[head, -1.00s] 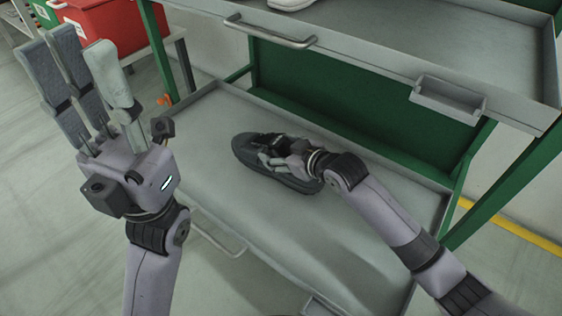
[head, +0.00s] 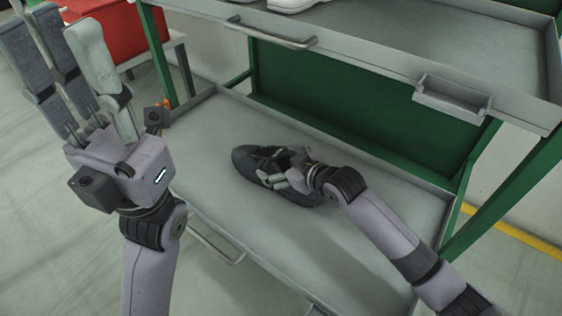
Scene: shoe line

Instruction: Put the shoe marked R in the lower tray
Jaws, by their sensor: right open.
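A dark grey shoe (head: 262,165) lies in the lower tray (head: 225,130) of the green-framed cart, toe pointing left. No R mark can be made out on it. My right gripper (head: 275,178) is open at the near side of the shoe, its fingers overlapping the upper; I cannot tell if they touch it.
The upper tray (head: 400,50) overhangs the back of the lower tray, with a white shoe (head: 292,4) partly in view. A red bin (head: 110,30) stands on a table behind my left gripper. The lower tray's front is clear.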

